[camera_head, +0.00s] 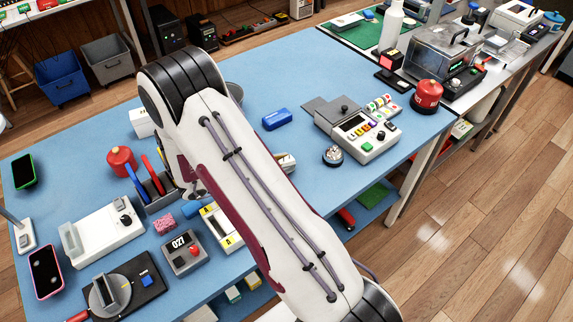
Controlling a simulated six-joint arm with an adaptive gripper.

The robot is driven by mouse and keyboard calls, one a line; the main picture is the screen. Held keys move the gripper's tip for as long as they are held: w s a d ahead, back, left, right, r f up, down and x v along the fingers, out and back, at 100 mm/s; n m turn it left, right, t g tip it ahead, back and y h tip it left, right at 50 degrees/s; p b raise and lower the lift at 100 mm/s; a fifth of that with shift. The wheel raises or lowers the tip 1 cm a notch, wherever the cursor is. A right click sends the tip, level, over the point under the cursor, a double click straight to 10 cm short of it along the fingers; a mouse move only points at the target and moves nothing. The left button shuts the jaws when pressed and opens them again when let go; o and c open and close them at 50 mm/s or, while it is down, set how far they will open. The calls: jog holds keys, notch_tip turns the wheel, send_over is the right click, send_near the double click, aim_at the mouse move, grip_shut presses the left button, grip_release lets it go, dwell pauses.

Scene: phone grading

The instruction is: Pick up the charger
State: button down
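I cannot pick out a charger with certainty. A small white block (143,122) stands at the back left of the blue table, just left of my arm; I cannot tell whether it is the charger. My arm crosses the middle of the picture and hides much of the table. Only a little of my gripper (194,191) shows at the arm's left edge, low over the table near the rack with blue and red tools. Its fingertips are not clear, and I cannot tell what it holds.
A green-edged phone (24,171) and a pink-edged phone (45,271) lie at the left. A red canister (121,161), tool rack (160,188), white device (101,232) and counter box (184,252) crowd that side. A blue case (277,119) and keypad machine (358,132) stand right of my arm.

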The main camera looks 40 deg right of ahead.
aim_at(283, 162)
jog(key=shift+r, duration=0.15)
jog(key=shift+r, duration=4.9)
jog(key=shift+d, duration=0.1)
